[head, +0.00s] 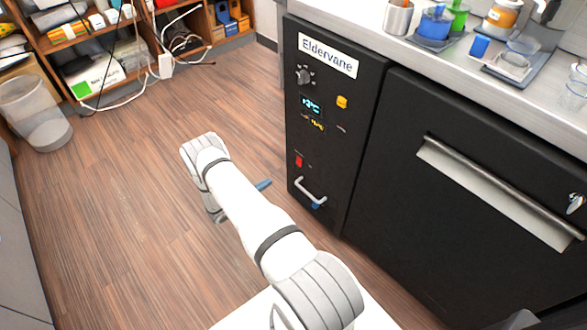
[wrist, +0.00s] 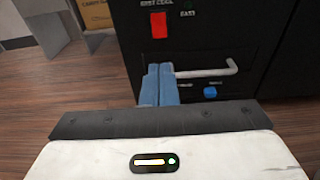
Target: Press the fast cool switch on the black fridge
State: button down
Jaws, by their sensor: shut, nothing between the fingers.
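The black fridge (head: 345,120) has a control panel on its left side under an "Eldervane" label. The fast cool switch is a small red rocker (head: 298,161) low on this panel. In the wrist view the red switch (wrist: 158,25) sits under small lettering that appears to read "FAST COOL", with "EASY" or similar lettering beside it. My gripper (wrist: 159,68) has blue fingers, closed together and empty. Its fingertips appear just below the switch in the wrist view. In the head view my gripper (head: 265,184) is left of the panel, with a gap between them.
A white handle (wrist: 205,72) and a blue knob (wrist: 210,92) are below the switch, close right of my fingers. Higher on the panel are a dial (head: 303,76), displays and a yellow button (head: 342,102). A bin (head: 35,115) stands far left; the wooden floor between is clear.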

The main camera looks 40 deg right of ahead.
aim_at(298, 164)
jog(key=shift+d, duration=0.1)
jog(key=d, duration=0.4)
jog(key=d+f+b, duration=0.1)
jog(key=d, duration=0.4)
jog(key=w+d+b, duration=0.1)
jog(key=d, duration=0.3)
jog(key=shift+d+f, duration=0.3)
jog(key=shift+d, duration=0.05)
jog(key=shift+d, duration=0.1)
jog(key=s+a+f, duration=0.1)
jog(key=a, duration=1.3)
jog(key=shift+f, duration=0.4)
